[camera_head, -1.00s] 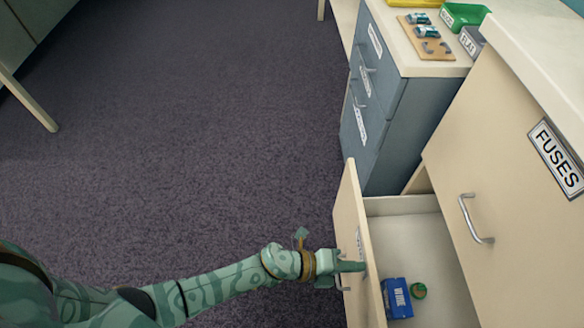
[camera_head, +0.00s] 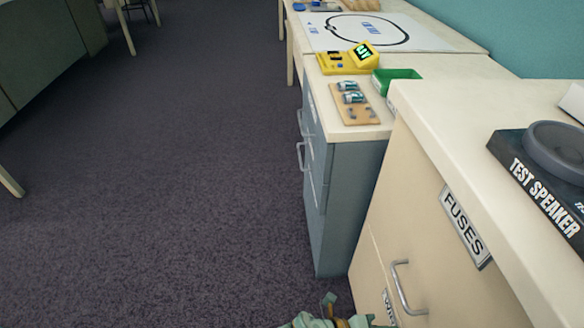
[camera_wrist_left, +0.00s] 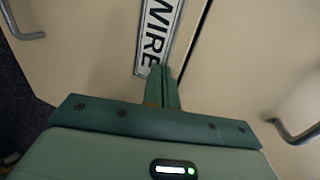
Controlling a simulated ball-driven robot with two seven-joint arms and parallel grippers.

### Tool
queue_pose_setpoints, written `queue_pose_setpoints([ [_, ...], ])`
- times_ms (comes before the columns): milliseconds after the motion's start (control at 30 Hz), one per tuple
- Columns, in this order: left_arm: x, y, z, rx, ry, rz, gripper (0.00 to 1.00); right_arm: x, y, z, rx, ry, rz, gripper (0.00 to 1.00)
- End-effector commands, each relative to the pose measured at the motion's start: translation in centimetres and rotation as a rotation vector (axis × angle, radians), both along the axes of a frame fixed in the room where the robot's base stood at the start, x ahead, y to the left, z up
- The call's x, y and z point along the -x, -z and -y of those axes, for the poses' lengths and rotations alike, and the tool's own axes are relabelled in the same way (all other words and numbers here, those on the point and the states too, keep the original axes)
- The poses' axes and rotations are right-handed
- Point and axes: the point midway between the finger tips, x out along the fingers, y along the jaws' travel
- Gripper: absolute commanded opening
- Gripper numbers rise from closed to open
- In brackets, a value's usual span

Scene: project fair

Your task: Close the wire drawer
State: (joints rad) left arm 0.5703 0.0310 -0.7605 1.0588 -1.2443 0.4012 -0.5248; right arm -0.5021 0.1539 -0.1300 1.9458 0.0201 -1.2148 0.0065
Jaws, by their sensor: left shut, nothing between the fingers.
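The wire drawer's front (camera_head: 370,275) shows low in the head view, with part of its label (camera_head: 388,303). It looks about level with the fuses drawer front (camera_head: 425,225) above it, and no drawer interior is visible. In the left wrist view the WIRE label (camera_wrist_left: 154,35) is close ahead, and a handle (camera_wrist_left: 25,33) is at the upper left. My left gripper (camera_wrist_left: 165,72) is shut and empty, its tips at or very near the front by the label; I cannot tell whether they touch. Its wrist shows at the head view's bottom edge. My right gripper is not in view.
The fuses drawer has a metal handle (camera_head: 403,288). A test speaker box (camera_head: 545,185) lies on the cabinet top. A blue-grey cabinet (camera_head: 335,190) stands beyond, with a battery board (camera_head: 355,105) and a yellow device (camera_head: 345,62). The carpet (camera_head: 160,180) at left is clear.

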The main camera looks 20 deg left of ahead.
Motion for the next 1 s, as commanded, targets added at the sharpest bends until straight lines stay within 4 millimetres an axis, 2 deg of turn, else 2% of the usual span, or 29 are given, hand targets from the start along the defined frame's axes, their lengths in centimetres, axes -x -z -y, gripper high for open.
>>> queue_pose_setpoints([
  [467,-0.4,-0.3,0.7,0.005,0.0,0.004,0.0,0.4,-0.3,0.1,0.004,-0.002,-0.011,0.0],
  [867,-0.5,-0.4,0.7,0.006,0.001,0.007,0.0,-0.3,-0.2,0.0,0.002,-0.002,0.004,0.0],
  [1000,-0.5,-0.4,0.1,0.005,-0.001,0.008,0.0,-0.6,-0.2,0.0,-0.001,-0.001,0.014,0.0],
])
